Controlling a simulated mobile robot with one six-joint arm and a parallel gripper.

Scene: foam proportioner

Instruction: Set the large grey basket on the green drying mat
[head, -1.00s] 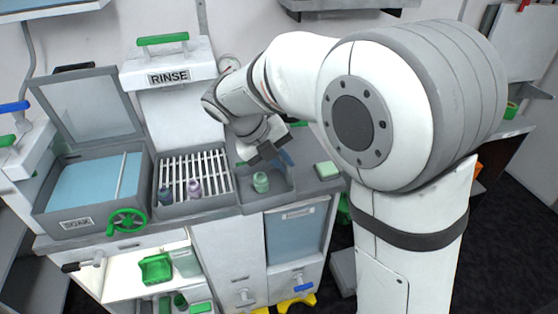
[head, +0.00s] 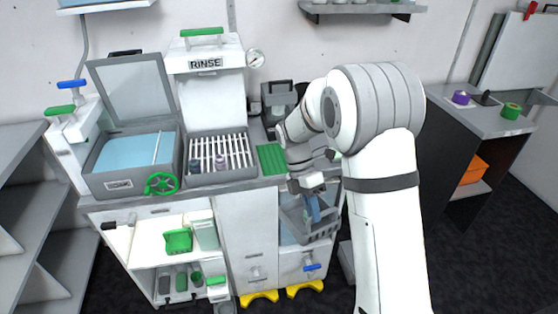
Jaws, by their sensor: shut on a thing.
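The large grey basket (head: 293,222) hangs in front of the counter's right end, tilted in the picture. My gripper (head: 313,208), with blue fingers, reaches down into it and is shut on it. Which part of the basket is gripped is too small to tell, and its contents are unclear. The green drying mat (head: 271,159) lies on the counter, right of the slatted rack, behind and left of the basket. Its visible part is bare; my arm covers what is right of it.
The slatted rinse basin (head: 208,172) holds two small bottles. Left of it is an open soak tank (head: 130,165) with a green handwheel (head: 161,184). A dark box (head: 279,100) stands behind the mat. A side table (head: 480,120) stands at right.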

